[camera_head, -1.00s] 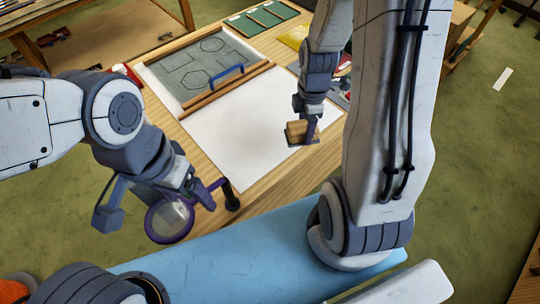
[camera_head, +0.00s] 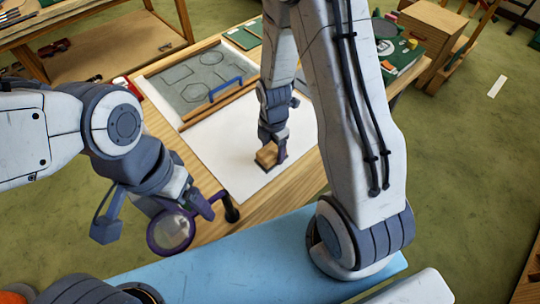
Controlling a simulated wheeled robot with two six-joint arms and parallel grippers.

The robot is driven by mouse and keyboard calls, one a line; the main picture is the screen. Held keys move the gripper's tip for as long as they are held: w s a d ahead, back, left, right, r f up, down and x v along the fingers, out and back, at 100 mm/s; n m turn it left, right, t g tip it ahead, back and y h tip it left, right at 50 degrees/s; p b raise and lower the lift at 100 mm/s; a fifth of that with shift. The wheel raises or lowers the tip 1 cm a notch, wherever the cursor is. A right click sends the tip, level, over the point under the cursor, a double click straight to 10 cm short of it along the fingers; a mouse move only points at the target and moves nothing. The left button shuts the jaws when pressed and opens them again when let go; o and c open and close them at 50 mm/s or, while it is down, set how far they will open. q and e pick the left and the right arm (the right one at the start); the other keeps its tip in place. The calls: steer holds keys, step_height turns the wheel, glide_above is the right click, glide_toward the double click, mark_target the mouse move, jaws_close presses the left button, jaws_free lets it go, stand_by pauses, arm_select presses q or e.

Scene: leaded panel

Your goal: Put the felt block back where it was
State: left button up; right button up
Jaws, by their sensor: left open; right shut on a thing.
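The felt block (camera_head: 266,155), a small tan wooden block with a dark underside, is at the right part of the white sheet (camera_head: 215,153). My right gripper (camera_head: 277,153) is shut on it from above. The block appears at or very near the sheet; I cannot tell whether it touches. My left gripper (camera_head: 200,210) is open at the table's front left edge, beside a purple-rimmed round lens (camera_head: 171,231) and a black handle-like part. Whether the lens touches the gripper is unclear.
Green pieces (camera_head: 243,38) lie at the back. The sheet's left part is clear.

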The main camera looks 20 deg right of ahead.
mark_target(270, 159)
steer(key=shift+w+a+f, duration=0.2)
steer(key=shift+a+f, duration=0.2)
step_height(270, 159, down, 3)
steer(key=shift+p, duration=0.65)
steer(key=shift+f, duration=0.35)
steer(key=shift+f, duration=0.1)
steer(key=shift+f, duration=0.15)
steer(key=o, duration=1.3)
